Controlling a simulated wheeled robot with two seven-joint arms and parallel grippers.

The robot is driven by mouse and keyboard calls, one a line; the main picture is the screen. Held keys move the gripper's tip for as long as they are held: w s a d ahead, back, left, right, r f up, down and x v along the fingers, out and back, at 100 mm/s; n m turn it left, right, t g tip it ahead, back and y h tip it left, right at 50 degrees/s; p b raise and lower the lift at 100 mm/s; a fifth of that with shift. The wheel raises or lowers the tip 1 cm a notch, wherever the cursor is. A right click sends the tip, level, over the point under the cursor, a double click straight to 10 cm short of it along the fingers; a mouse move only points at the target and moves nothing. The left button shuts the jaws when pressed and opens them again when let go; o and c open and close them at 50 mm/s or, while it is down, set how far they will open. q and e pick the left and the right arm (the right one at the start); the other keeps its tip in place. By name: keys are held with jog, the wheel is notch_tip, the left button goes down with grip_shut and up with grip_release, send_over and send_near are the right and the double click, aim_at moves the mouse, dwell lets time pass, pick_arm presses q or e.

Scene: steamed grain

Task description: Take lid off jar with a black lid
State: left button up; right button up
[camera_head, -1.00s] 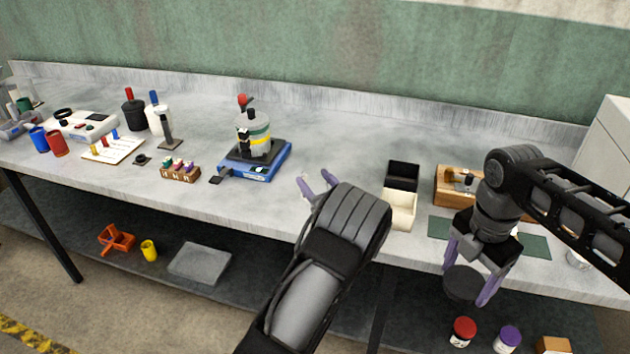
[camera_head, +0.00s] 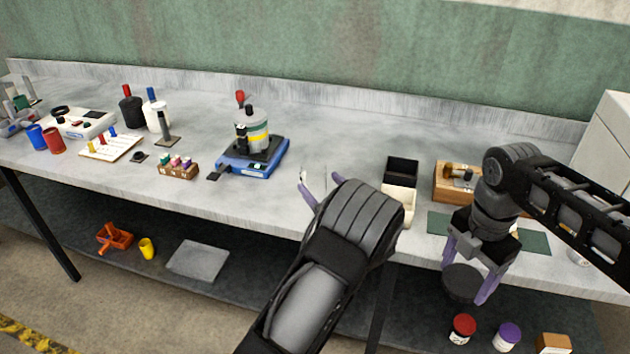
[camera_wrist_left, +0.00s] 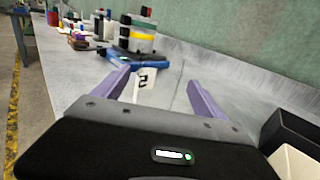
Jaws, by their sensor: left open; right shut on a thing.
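My right gripper (camera_head: 467,273) points down in front of the bench's front edge at the right. It is shut on a round black lid (camera_head: 462,286), with one purple finger on each side. Whether a jar is under this lid cannot be made out. My left gripper (camera_head: 322,187) is open and empty over the middle of the bench. Its two purple fingers also show apart in the left wrist view (camera_wrist_left: 160,88). A white piece marked 2 (camera_wrist_left: 145,80) appears beyond and between them, apparently not held.
A red-lidded jar (camera_head: 463,328) and a purple-lidded jar (camera_head: 507,337) stand on the lower shelf below my right gripper. A black bin (camera_head: 402,170), a cream bin (camera_head: 397,204) and a wooden box (camera_head: 446,187) stand between the arms. A blue device (camera_head: 262,163) is left.

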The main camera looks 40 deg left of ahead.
pick_arm(q)
jog(key=b+v, duration=0.1)
jog(key=v, duration=0.6)
jog(key=shift+s+d, duration=0.2)
jog(key=shift+d, duration=0.05)
pick_arm(e)
jog(key=shift+f, duration=0.75)
